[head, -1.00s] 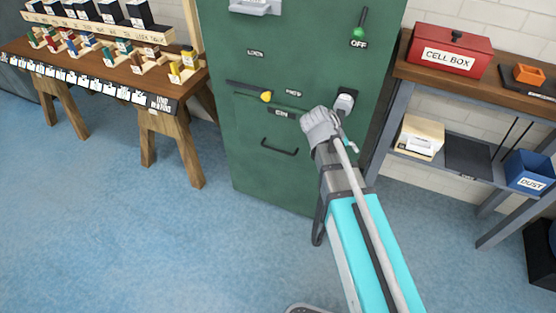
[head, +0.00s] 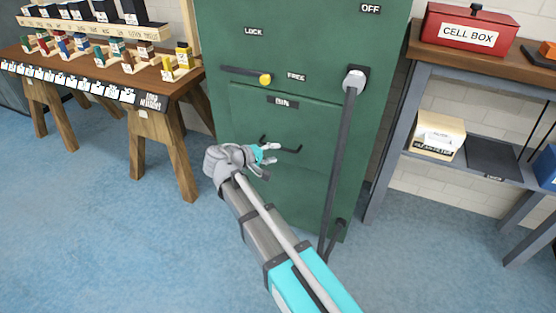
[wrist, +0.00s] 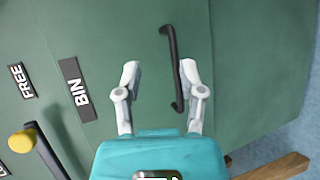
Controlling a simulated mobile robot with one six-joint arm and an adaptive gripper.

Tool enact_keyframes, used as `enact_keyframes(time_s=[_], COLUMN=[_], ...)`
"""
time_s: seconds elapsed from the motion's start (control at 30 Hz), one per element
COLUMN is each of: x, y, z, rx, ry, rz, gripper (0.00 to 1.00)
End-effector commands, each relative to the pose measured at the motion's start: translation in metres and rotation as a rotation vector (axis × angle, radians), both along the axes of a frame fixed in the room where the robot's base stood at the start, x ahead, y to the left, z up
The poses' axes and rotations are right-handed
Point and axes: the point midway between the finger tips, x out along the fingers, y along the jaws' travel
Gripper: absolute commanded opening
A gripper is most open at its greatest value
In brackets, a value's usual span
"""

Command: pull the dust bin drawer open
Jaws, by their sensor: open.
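The bin drawer front (head: 308,125) is a green panel low on the green cabinet, labelled BIN (head: 283,101), and looks shut. Its dark bar handle (head: 289,150) is partly covered by my gripper (head: 270,153) in the head view. In the wrist view, the handle (wrist: 172,60) runs up and down the picture between the fingertips of my open gripper (wrist: 159,70), close to the right finger. I cannot tell whether they touch. The fingers hold nothing. A lever with a yellow knob (head: 264,79) sits above the drawer, its knob toward the FREE label (head: 297,76).
A wooden table (head: 170,70) stands at the left. A shelf bench with a red cell box (head: 465,30) stands at the right. Blue floor (head: 100,240) in front is clear.

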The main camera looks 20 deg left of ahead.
Motion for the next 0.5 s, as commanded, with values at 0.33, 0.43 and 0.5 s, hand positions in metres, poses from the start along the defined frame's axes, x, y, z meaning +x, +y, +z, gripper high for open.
enact_keyframes(time_s=[0.33, 0.43, 0.5], x=[-0.026, -0.029, -0.03], y=[0.069, 0.076, 0.078], z=[-0.028, -0.028, -0.027], rx=[-0.089, -0.098, -0.101], ry=[-0.107, -0.119, -0.124], rz=[0.112, 0.124, 0.127], gripper=[0.51, 0.51, 0.51])
